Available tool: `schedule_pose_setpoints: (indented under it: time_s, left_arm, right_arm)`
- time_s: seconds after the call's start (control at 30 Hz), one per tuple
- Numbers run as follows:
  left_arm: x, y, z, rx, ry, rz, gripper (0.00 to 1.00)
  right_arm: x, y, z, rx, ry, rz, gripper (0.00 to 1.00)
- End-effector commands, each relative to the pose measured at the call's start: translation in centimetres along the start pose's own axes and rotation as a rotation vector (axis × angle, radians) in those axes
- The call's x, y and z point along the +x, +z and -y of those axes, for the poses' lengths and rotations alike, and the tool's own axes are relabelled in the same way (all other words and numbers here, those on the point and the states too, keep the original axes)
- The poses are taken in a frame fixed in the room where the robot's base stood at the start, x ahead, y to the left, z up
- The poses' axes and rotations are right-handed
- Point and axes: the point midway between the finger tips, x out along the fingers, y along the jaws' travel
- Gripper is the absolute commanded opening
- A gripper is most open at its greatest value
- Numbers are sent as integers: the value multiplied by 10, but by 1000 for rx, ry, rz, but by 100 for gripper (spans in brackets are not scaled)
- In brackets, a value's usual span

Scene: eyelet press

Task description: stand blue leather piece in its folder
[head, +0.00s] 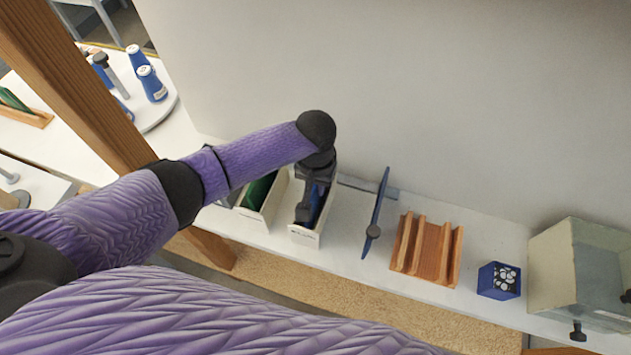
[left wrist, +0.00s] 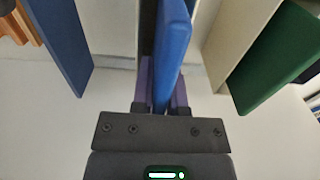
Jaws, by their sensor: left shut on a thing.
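My left gripper (head: 306,212) points down into a white open-topped folder (head: 304,238) on the shelf. It is shut on the blue leather piece (head: 318,200), which is upright between the folder's walls. In the left wrist view the blue leather piece (left wrist: 172,50) rises between the fingers (left wrist: 161,95). Its lower edge is hidden in the head view, so I cannot tell whether it touches the folder's bottom. My right gripper is out of view.
A second white folder (head: 251,217) holding a green piece (head: 259,190) stands close on the left.

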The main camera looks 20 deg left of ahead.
Motion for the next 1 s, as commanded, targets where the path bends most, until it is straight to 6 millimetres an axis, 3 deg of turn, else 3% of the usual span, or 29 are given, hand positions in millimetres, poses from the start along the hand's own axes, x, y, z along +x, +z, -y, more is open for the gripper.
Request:
schedule_pose_setpoints:
  time_s: [0.33, 0.37, 0.4, 0.53, 0.57, 0.83, 1.0]
  left_arm:
    - [0, 0, 0, 0, 0, 0, 0]
    - [0, 0, 0, 0, 0, 0, 19]
    - [0, 0, 0, 0, 0, 0, 28]
    - [0, 0, 0, 0, 0, 0, 55]
    - [0, 0, 0, 0, 0, 0, 58]
    - [-6, 0, 0, 0, -1, 0, 58]
    - [-48, -1, 0, 2, 0, -3, 58]
  right_arm:
    - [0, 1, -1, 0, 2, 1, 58]
    - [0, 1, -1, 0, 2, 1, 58]
    - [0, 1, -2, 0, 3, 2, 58]
    - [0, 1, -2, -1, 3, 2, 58]
    - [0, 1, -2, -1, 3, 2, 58]
    - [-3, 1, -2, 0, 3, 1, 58]
    - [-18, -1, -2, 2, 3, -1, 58]
